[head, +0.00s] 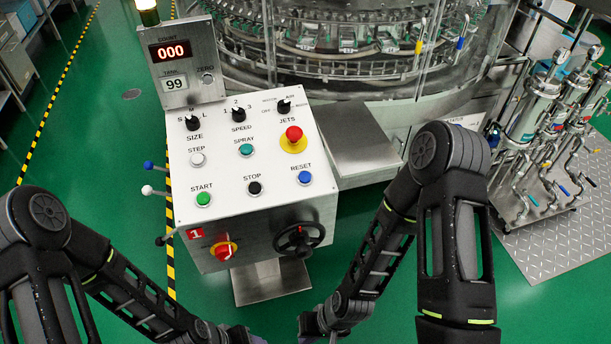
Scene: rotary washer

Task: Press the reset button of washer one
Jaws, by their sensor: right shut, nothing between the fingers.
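The washer's control panel (215,225) is a white sloped box marked with a red "1" label. The blue RESET button (304,178) is at its right, below the red-and-yellow emergency stop (293,138) and right of the black STOP button (254,187). The green START button (203,199) is at the left. My right gripper (307,326) is low at the bottom edge, below the panel and apart from the button. It is shut and empty, with its tips partly cut off. My left arm reaches in from the left; its gripper's fingers are out of the picture.
A black handwheel (299,239) and a red-yellow switch (222,250) are on the panel's front. Levers (149,166) stick out at its left. A display (173,52) reads 000 and 99. The glass-walled washer (340,60) stands behind. Piping (540,130) is at right.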

